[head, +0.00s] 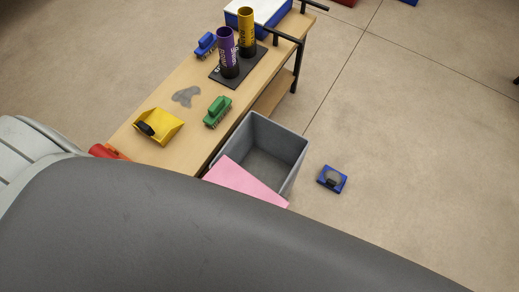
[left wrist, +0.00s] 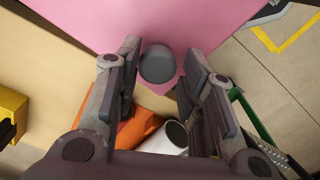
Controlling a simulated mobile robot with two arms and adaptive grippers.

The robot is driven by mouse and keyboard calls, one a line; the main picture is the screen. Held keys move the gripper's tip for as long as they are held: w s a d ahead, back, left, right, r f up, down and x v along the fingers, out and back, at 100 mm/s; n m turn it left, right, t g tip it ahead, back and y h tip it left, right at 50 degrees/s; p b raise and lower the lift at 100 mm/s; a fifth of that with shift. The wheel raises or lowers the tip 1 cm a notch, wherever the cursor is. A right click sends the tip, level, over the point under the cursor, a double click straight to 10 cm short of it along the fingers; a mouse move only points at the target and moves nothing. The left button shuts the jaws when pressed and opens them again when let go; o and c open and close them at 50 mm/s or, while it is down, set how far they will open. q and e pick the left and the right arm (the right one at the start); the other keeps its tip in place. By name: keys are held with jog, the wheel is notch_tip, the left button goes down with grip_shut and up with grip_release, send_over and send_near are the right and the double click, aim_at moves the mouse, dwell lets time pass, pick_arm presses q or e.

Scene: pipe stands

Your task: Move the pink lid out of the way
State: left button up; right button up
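The pink lid (head: 240,181) shows in the head view at the near side of the grey bin (head: 280,127), its lower part hidden behind my dark arm. In the left wrist view the pink lid (left wrist: 185,22) fills the top, with a round grey knob (left wrist: 158,65) on it. My left gripper (left wrist: 160,52) is open, one finger on each side of the knob, with a visible gap at each side. I cannot tell how far the fingers reach down around it. My right gripper is in neither view.
A wooden table (head: 158,110) beside the bin bears a yellow scoop-like box (head: 165,126), a green toy truck (head: 217,111), a blue toy truck (head: 206,44), and purple (head: 228,52) and yellow (head: 246,30) pipes. A blue box (head: 332,179) lies on the open floor to the right.

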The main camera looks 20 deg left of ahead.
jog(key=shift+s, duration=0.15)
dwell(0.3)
pick_arm(q)
jog(key=o, duration=0.4)
jog(key=shift+s+d, duration=0.15)
jog(key=shift+s, duration=0.1)
jog(key=shift+w, duration=0.1)
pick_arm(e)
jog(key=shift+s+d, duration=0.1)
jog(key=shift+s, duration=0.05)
pick_arm(q)
notch_tip(320, 180, up, 7)
jog(key=p, duration=0.7)
jog(key=shift+r, duration=0.1)
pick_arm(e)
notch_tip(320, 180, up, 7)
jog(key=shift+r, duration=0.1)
